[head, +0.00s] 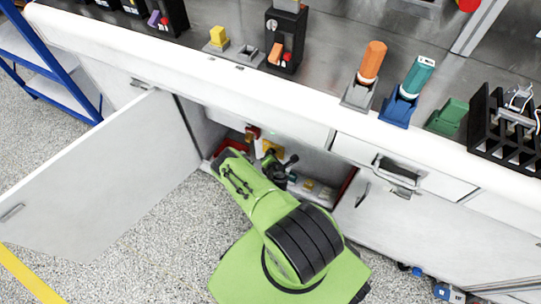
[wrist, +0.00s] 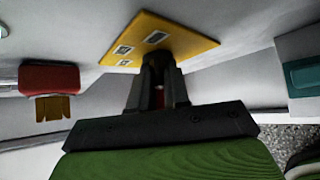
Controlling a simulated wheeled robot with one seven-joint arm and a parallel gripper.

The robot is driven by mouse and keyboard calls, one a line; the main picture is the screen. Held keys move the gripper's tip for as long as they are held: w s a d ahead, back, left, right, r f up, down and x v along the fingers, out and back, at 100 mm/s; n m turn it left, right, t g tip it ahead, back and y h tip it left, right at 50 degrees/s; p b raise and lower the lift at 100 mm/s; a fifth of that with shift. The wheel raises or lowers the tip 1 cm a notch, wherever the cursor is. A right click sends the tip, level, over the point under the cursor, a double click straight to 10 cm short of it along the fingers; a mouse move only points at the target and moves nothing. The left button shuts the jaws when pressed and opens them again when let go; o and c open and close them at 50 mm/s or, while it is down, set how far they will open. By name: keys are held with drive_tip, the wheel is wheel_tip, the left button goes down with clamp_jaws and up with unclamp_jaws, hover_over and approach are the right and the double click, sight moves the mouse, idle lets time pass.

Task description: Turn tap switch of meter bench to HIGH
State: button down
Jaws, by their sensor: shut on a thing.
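A yellow plate (wrist: 195,38) with small square pale markings shows in the wrist view, just past my fingertips. A dark knob (wrist: 156,58), which looks like the tap switch, stands out from it. My gripper (wrist: 157,75) is shut on this knob, with a finger on each side. The knob's pointer and any HIGH label cannot be read. In the head view my gripper (head: 270,160) is inside the open cabinet under the bench, close to the yellow plate (head: 273,147). My arm hides part of the cabinet.
The cabinet door (head: 95,180) stands open on the left. A red block (wrist: 48,78) with a yellow piece is left of the plate in the wrist view; a teal thing (wrist: 302,78) is at right. Several coloured devices stand on the bench top (head: 215,75).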

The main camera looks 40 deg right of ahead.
drive_tip(key=shift+s+a+f+m+t, duration=0.1)
drive_tip(key=shift+f+m+t, duration=0.05)
drive_tip(key=shift+m+t, duration=0.2)
idle(0.5)
drive_tip(key=c, duration=1.1)
unclamp_jaws()
